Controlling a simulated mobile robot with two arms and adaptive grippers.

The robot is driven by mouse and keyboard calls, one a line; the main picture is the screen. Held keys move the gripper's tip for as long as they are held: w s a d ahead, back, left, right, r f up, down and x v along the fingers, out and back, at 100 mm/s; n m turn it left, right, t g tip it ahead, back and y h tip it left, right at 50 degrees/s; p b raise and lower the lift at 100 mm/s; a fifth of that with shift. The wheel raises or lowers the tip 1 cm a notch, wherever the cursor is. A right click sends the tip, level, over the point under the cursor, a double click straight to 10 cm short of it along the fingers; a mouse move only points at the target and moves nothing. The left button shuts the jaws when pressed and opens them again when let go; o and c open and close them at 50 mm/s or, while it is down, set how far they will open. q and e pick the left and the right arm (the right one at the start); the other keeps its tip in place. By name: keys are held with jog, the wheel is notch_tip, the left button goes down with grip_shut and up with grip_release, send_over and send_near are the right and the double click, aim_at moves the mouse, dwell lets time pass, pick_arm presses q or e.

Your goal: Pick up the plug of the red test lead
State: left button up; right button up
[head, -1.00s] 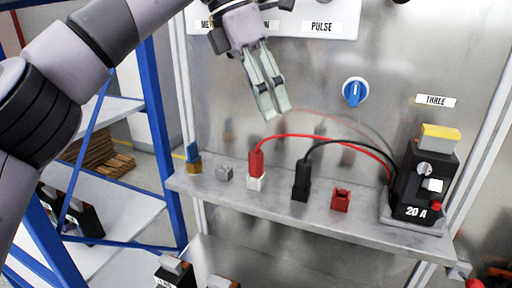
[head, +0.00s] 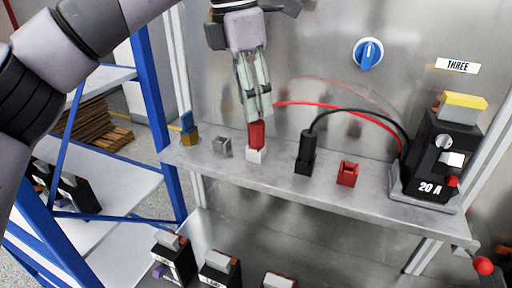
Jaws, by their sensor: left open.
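The red plug (head: 257,136) of the red test lead stands upright in a white holder (head: 256,155) on the grey shelf. The red lead (head: 330,107) arcs from behind my gripper to the right, toward the breaker. My left gripper (head: 258,116) points down directly over the plug, its fingertips at the plug's top. The jaws are open with a narrow gap, and the fingers hide the upper end of the plug and lead. I cannot tell whether the fingertips touch the plug. My right gripper is not in view.
A black plug (head: 306,148) stands to the right on the shelf (head: 330,195), with an empty red holder (head: 347,174) beside it. The 20 A breaker (head: 435,155) stands at the right end. The metal panel is behind.

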aim_at(256, 122)
pick_arm(q)
jog(key=shift+s+f, duration=0.1)
jog(key=shift+f, duration=0.1)
jog(key=f+p, duration=0.1)
jog(key=f, duration=0.1)
jog(key=d+f+p, duration=0.1)
jog(key=f, duration=0.1)
jog(key=shift+s, duration=0.1)
jog(key=shift+f, duration=0.4)
jog(key=shift+c, duration=0.2)
jog(key=shift+c, duration=0.7)
grip_shut()
